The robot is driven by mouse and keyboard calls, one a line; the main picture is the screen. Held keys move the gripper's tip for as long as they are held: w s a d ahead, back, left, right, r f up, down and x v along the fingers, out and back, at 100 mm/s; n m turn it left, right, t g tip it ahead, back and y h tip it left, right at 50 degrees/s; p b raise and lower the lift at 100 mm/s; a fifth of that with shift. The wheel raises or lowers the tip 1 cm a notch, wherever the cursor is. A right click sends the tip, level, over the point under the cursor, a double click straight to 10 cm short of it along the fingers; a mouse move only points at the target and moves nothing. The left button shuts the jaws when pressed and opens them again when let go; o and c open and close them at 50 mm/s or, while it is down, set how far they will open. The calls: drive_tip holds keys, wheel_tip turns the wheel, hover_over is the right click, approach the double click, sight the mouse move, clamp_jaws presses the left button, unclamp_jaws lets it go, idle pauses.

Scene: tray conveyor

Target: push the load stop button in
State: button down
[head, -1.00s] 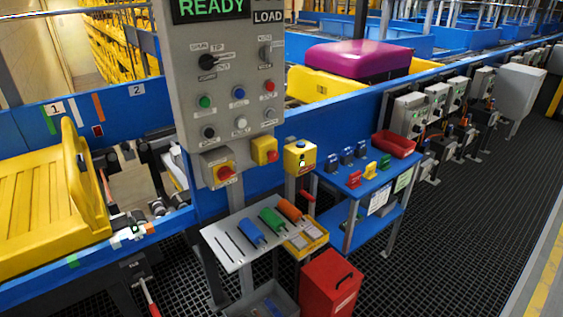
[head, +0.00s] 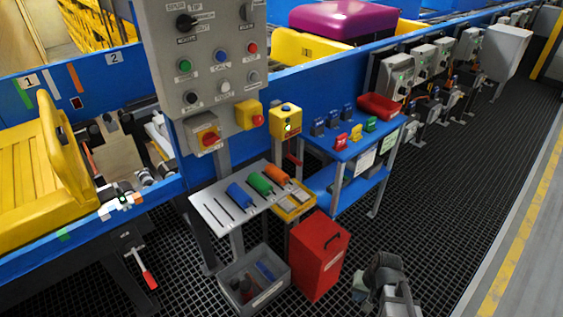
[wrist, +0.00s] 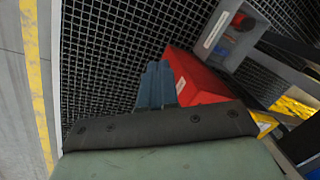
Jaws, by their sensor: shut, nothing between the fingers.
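The grey control panel (head: 215,85) stands left of centre in the head view, with green, blue and red buttons above a lower row of dark, white and grey ones. Its small labels are too blurred to tell which button is load stop. The red button (head: 252,48) is at the upper row's right. My gripper (head: 360,282) is low at the bottom right of the head view, well apart from the panel. In the wrist view its blue-grey fingers (wrist: 155,80) are together and empty, over the floor beside the red bin. The panel buttons cannot be made out there.
A tool shelf (head: 215,208), red bin (head: 318,258), grey crate (head: 254,282) and blue table (head: 330,150) stand nearby. Grated floor at right is clear.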

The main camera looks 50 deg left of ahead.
sight(261, 121)
drive_tip(key=s+a+r+y, duration=0.2)
drive_tip(key=a+r+y, duration=0.6)
drive_tip(key=a+r, duration=1.65)
drive_tip(key=w+a+r+m+y, duration=0.2)
drive_tip(key=a+r+m+y, duration=0.1)
drive_tip(key=r, duration=0.4)
drive_tip(key=w+a+r+m+y, duration=0.3)
drive_tip(key=a+r+y, duration=0.1)
drive_tip(key=a+r, duration=0.2)
drive_tip(key=shift+a+r+m+t+y, duration=0.15)
drive_tip(key=shift+r+m+t+y, duration=0.25)
drive_tip(key=shift+r, duration=0.5)
drive_tip(key=a, duration=1.4)
drive_tip(key=shift+s+f, duration=0.15)
drive_tip(key=shift+f, duration=0.15)
